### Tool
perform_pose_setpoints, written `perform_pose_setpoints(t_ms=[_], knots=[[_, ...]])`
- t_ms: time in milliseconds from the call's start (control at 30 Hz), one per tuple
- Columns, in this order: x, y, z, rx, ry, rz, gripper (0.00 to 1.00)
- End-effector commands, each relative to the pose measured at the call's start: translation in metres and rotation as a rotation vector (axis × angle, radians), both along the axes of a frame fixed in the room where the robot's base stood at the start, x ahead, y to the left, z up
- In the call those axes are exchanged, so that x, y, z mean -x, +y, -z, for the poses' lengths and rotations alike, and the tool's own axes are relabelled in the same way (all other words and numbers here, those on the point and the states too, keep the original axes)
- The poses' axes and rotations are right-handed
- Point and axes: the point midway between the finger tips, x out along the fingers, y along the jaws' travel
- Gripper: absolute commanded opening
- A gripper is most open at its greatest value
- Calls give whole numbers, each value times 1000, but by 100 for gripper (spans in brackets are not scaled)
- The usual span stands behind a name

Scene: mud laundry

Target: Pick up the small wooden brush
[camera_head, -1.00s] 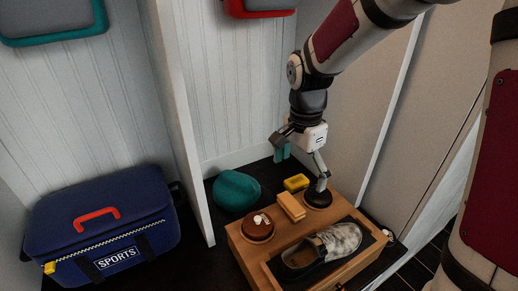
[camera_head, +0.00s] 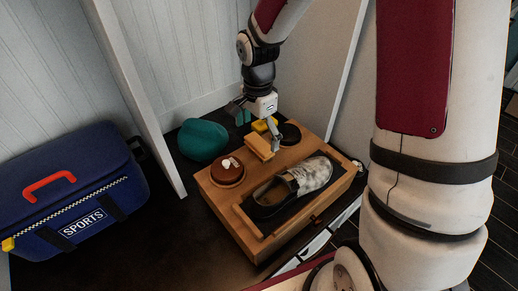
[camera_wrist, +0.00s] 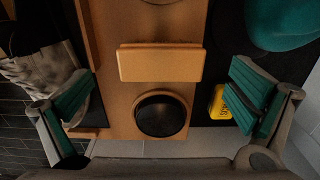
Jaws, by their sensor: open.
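The small wooden brush (camera_head: 258,148), a pale tan block, lies on the wooden shoe-care box (camera_head: 230,207) near its back edge. In the wrist view the brush (camera_wrist: 160,63) lies crosswise in the upper middle, its bristles not visible. My gripper (camera_head: 259,131) is open and empty over the back of the box, close to the brush. In the wrist view my gripper (camera_wrist: 160,95) has its teal-padded fingers spread wide to the left and right, with the brush between and slightly beyond them. I see no contact with it.
A black round tin (camera_wrist: 160,115) sits beside the brush. A brown round tin (camera_head: 227,173) with a white item and a worn shoe (camera_head: 290,187) are on the box. A yellow object (camera_head: 264,125) and a teal cap (camera_head: 203,140) are behind. A blue sports bag (camera_head: 70,190) stands left.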

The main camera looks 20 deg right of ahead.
Motion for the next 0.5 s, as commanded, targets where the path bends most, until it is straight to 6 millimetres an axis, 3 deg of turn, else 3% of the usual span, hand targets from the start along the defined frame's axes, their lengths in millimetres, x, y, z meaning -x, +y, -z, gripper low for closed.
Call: perform_pose_setpoints(t_ms=[300,500], knots=[[-2,-4,44,0,2,0,100],[-2,-4,46,-1,1,0,100]])
